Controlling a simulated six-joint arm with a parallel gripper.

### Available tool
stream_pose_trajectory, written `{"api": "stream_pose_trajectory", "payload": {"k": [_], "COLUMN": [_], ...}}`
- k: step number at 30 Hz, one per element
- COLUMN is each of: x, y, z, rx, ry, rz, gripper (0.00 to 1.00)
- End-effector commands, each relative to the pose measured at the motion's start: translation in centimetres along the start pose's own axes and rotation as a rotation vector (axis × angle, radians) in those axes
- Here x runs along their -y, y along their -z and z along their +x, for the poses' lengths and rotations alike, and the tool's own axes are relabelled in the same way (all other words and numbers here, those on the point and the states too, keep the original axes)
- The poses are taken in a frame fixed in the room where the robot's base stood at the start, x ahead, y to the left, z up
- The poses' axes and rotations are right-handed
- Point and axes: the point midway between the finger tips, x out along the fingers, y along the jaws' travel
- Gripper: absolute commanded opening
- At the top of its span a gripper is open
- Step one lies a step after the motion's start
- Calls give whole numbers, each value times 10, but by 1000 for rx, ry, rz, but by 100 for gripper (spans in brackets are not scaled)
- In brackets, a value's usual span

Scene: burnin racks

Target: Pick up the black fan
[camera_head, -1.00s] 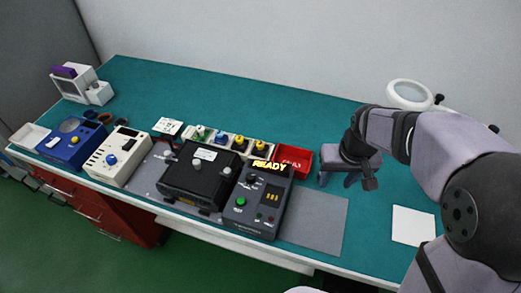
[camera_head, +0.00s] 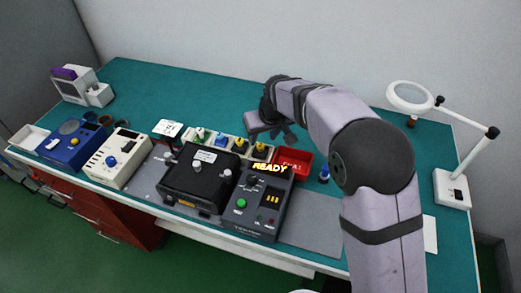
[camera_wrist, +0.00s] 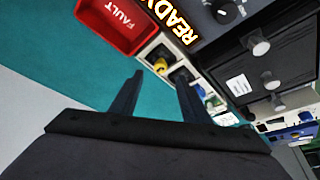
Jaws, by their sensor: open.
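A pale tray (camera_head: 229,153) behind the testers holds several small parts in a row. Two dark parts with yellow tops stand at its right end: one (camera_head: 240,144) and, further right, another (camera_head: 260,148). I cannot tell for sure which part is the black fan. A yellow-topped part (camera_wrist: 160,65) also shows in the wrist view, just beyond my fingertips. My gripper (camera_head: 281,136) is open and empty, above the mat behind the tray's right end. In the wrist view its two fingers (camera_wrist: 158,80) are spread apart, with teal mat between them.
A red FAULT bin (camera_head: 305,156) stands right of the tray, with a small blue part (camera_head: 324,174) beside it. The dark READY tester (camera_head: 255,215) and a black box (camera_head: 196,183) stand in front. A magnifier lamp (camera_head: 452,190) stands far right. The rear mat is clear.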

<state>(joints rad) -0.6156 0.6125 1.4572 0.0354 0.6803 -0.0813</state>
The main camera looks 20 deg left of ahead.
Motion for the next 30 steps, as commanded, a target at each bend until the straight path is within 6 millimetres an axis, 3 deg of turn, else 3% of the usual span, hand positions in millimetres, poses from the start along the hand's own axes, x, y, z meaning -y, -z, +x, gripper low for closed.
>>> {"api": "stream_pose_trajectory", "payload": {"k": [10,21,30], "x": [0,0,0], "y": [-1,-4,-3], "z": [12,50,56], "rx": [3,2,-1], "ry": [0,0,0], "rz": [0,1,1], "gripper": [42,42,42]}}
